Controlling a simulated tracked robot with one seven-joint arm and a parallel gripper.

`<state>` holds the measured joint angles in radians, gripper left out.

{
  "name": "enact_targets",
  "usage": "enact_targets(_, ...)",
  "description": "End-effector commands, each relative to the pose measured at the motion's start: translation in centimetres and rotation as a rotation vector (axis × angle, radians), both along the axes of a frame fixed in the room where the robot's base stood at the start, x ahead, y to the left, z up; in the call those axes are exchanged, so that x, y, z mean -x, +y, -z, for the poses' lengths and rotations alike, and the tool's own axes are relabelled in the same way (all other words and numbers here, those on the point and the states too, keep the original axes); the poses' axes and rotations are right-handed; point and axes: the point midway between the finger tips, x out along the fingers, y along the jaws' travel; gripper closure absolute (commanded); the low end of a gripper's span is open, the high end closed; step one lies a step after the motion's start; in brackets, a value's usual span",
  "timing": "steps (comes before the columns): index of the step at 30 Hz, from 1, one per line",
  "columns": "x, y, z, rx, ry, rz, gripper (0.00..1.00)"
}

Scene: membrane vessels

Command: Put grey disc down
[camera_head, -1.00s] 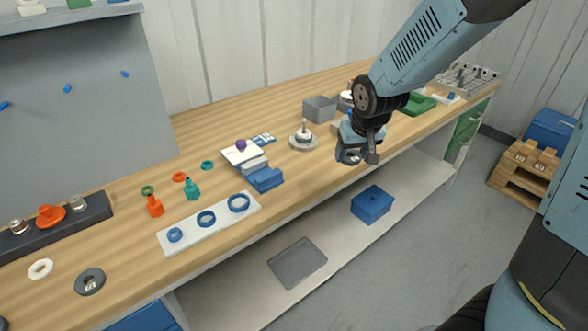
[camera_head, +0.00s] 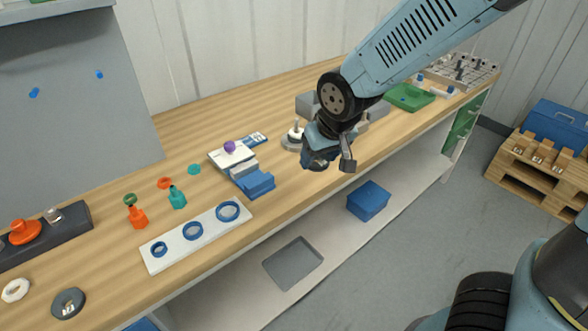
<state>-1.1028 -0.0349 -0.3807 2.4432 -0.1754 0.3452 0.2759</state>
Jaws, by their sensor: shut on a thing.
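My gripper (camera_head: 325,160) is over the front part of the wooden workbench, right of the blue block. It is shut on a dark grey disc (camera_head: 318,166), of which only a small edge shows below the fingers; the gripper hides the rest. I cannot tell whether the disc touches the bench top. Another dark grey disc with a hole (camera_head: 68,304) lies flat near the front left edge of the bench (camera_head: 110,278).
A round grey base with a white peg (camera_head: 293,138) stands just behind my gripper. Left of it are a blue stepped block (camera_head: 254,185) and a white plate with blue rings (camera_head: 160,263). A green tray (camera_head: 409,97) lies far right. A blue box (camera_head: 368,201) sits on the lower shelf.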

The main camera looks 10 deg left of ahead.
Motion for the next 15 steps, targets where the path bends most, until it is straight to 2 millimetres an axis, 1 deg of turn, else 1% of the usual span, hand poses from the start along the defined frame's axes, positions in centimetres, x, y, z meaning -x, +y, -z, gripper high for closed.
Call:
enact_targets(1, -0.4, 0.6, 0.4, 0.003, 0.000, -0.002, 0.69)
enact_targets(11, -3.9, 3.8, 2.5, 0.003, -0.001, -0.002, 0.69)
enact_targets(15, -4.9, 4.7, 4.3, 0.004, 0.001, -0.001, 0.69)
